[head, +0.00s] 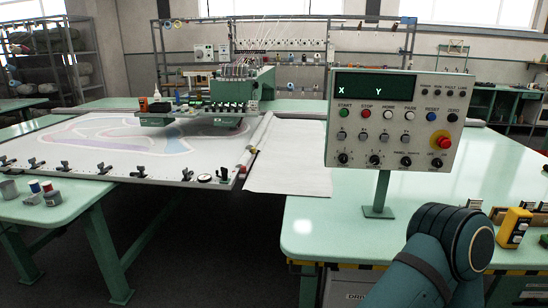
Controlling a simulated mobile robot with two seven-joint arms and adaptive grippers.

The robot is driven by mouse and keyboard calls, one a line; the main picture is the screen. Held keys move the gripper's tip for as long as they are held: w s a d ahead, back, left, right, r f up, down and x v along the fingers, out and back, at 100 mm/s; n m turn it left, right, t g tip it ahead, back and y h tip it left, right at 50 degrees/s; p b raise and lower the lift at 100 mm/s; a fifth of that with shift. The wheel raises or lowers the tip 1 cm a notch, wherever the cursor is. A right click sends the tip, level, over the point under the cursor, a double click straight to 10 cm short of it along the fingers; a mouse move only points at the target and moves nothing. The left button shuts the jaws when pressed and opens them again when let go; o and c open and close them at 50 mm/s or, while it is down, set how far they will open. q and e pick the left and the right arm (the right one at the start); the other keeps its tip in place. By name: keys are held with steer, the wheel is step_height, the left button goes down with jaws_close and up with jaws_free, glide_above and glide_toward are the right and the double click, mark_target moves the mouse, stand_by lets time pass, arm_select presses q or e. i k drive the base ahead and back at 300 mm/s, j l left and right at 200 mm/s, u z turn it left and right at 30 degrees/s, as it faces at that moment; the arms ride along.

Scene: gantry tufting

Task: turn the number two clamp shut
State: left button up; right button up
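A row of several small black clamps sits along the near edge of the white tufting frame (120,160), in the left half of the head view. One clamp (139,172) is near the middle of that edge, others (187,174) (222,175) are toward its right corner, and more (64,167) (35,164) are to the left. I cannot read any numbers, so I cannot tell which is number two, nor whether each is turned shut. Neither gripper shows. Part of my arm comes in at the bottom right, well away from the clamps.
A control panel (395,120) stands on the green table (330,225) at right. A dark floor gap separates the two tables.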

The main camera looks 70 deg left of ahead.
mark_target(142, 169)
steer(key=u, duration=3.45)
steer(key=i+z, duration=0.15)
steer(key=z, duration=0.3)
steer(key=i+j+z, duration=0.1)
steer(key=z, duration=0.35)
steer(key=i+j+z, duration=0.35)
steer(key=j, duration=0.25)
steer(key=j+z, duration=0.2)
steer(key=i+j, duration=0.15)
steer(key=j, duration=0.25)
steer(key=i+j+z, duration=0.1)
steer(key=j, duration=0.3)
steer(key=i+j, duration=0.15)
steer(key=j, duration=0.2)
steer(key=i+j, duration=0.15)
steer(key=j, duration=0.25)
steer(key=i+j+z, duration=0.1)
steer(key=j, duration=0.3)
